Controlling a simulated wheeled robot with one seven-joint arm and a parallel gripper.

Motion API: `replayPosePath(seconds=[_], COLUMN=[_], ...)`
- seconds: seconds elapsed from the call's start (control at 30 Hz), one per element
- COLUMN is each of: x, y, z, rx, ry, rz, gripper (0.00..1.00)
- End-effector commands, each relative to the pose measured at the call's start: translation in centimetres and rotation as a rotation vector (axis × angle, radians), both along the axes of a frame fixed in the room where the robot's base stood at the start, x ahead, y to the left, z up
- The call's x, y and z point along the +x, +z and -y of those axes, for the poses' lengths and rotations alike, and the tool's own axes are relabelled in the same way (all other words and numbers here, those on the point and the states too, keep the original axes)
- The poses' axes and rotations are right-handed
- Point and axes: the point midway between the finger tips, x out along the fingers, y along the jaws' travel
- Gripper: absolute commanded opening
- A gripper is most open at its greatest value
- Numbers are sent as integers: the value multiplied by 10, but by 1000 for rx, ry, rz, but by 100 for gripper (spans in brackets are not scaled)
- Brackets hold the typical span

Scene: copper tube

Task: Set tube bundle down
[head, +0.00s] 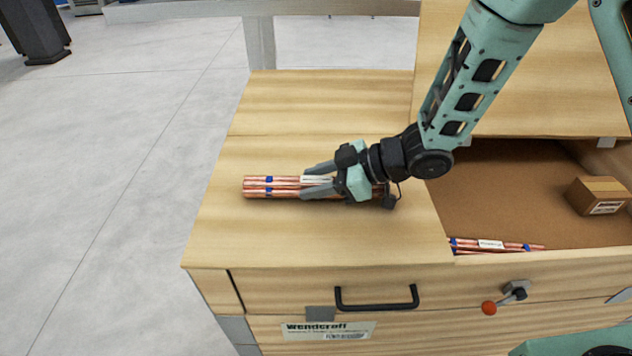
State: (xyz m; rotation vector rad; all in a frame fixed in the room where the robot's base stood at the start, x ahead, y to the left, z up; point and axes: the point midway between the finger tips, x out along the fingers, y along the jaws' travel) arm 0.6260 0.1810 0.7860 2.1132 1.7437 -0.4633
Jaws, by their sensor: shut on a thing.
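A bundle of copper tubes (270,187) with blue bands and a white label lies level along the left part of the wooden bench top (290,235) in the head view. My gripper (318,181) reaches in from the right and is shut on the bundle near its middle. Its fingers and wrist hide the bundle's right part. The bundle looks to be at or very near the bench surface; I cannot tell whether it fully rests there.
An open compartment (500,190) at right holds another copper tube bundle (510,246) and a small cardboard box (598,194). Bench top is clear around the bundle.

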Motion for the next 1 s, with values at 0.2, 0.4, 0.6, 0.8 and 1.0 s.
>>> replayPosePath(seconds=[0.2,0.4,0.6,0.8,1.0], x=[0,0,0,-1,-8], y=[2,0,0,8,27], z=[-1,0,0,9,43], rx=[4,1,1,2,1], ry=[0,0,0,-3,-4], rz=[2,0,0,2,3], gripper=[0,63,63,63,63])
